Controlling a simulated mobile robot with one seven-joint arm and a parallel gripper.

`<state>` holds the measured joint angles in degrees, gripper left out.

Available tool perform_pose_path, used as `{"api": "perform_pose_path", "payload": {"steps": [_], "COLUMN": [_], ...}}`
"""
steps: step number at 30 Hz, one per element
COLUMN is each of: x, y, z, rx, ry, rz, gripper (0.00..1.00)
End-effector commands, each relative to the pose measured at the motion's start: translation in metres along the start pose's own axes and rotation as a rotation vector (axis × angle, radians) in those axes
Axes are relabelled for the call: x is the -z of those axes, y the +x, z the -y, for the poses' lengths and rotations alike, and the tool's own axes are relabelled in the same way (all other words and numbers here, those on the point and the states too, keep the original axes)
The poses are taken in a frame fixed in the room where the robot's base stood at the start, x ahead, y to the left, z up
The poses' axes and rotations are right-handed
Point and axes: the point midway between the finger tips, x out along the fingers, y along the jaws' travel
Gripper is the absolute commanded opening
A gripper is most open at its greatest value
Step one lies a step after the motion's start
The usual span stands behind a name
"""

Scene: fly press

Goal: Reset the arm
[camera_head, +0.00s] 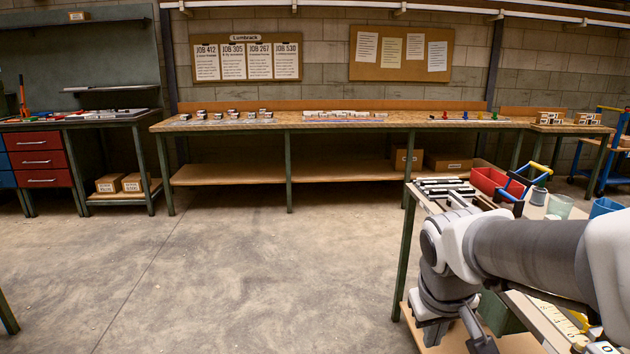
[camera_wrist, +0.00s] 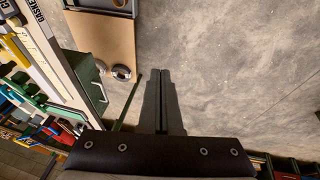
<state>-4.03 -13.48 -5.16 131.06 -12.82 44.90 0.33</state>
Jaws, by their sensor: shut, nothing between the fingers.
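My arm (camera_head: 520,250) reaches in from the right of the head view, over the near workbench, and bends down at its front edge. My gripper (camera_wrist: 164,73) points away from the wrist camera, with its two dark fingers together and nothing between them. Bare concrete floor (camera_wrist: 225,75) lies beyond the fingertips. In the head view the hand hangs low beside the near workbench (camera_head: 404,255), and its fingertips are hard to make out.
A long bench (camera_head: 340,125) lines the back wall. The floor (camera_head: 250,270) is open at centre and left.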

Motion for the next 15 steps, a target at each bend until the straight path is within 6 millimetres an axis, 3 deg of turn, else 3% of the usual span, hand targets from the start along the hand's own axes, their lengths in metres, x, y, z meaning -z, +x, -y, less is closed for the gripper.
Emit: {"api": "perform_pose_path", "payload": {"steps": [1, 6, 15], "x": [-0.009, -0.038, -0.083], "y": [-0.014, -0.046, -0.078], "z": [0.003, 0.017, 0.040], "rx": [0.013, 0.061, 0.124], "ry": [0.021, 0.075, 0.139], "rz": [-0.026, -0.090, -0.183], "gripper": [0.00, 0.00, 0.00]}}
